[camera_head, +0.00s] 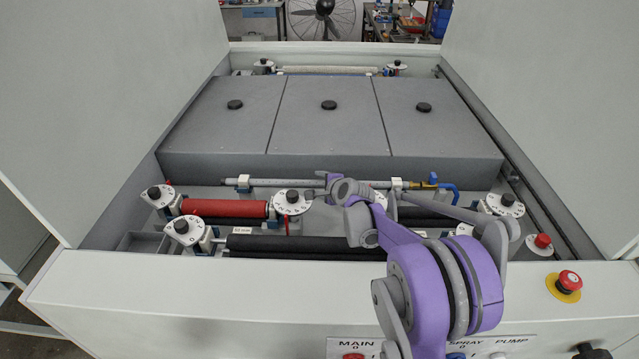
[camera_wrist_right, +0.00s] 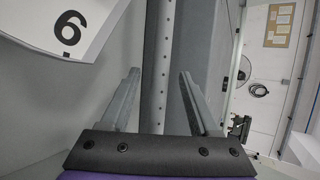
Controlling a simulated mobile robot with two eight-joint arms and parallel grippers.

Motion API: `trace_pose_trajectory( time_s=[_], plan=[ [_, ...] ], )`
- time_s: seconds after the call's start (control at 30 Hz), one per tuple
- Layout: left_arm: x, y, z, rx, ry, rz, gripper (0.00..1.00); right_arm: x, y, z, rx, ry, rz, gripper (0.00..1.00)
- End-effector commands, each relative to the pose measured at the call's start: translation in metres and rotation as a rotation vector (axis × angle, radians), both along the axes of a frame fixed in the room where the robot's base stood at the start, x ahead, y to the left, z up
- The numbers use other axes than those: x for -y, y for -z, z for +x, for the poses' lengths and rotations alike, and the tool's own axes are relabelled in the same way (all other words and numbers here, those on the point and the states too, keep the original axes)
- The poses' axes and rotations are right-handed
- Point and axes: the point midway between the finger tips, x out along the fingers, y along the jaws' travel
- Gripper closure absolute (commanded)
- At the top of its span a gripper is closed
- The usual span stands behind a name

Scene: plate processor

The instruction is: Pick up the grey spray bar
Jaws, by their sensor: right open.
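The grey spray bar (camera_head: 275,183) is a long thin tube lying across the machine in front of the grey covers. It rests in white clips (camera_head: 243,184), and a blue hose joins its right end. My right gripper (camera_head: 322,181) is over the middle of the bar, partly hidden by its own wrist. In the right wrist view, the bar (camera_wrist_right: 167,40) shows a row of small holes and runs between the two open fingers (camera_wrist_right: 160,78). A visible gap lies between the bar and the right finger. Contact cannot be told. My left gripper is not in view.
A red roller (camera_head: 225,208) and black rollers (camera_head: 300,244) lie in front of the bar. White numbered dials (camera_head: 292,201) with black knobs stand close by. Grey covers (camera_head: 325,110) rise behind.

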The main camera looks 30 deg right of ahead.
Motion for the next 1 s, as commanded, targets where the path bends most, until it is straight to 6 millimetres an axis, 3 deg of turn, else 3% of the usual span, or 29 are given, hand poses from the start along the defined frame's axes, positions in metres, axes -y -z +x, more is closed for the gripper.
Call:
trace_pose_trajectory(
  time_s=[0.2,0.23,0.57,1.0],
  plan=[
    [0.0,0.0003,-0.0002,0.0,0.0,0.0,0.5,-0.0002,0.0009,0.0005,0.0,0.0,0.0,0.38],
    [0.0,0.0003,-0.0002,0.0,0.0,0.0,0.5,-0.0002,0.0009,0.0006,0.0,0.0,0.0,0.42],
    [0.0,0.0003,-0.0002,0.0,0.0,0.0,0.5,-0.0003,0.0006,0.0005,0.0,0.0,0.0,1.0],
    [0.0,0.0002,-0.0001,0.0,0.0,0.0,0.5,-0.0002,0.0004,0.0005,0.0,0.0,0.0,1.0]
  ],
)
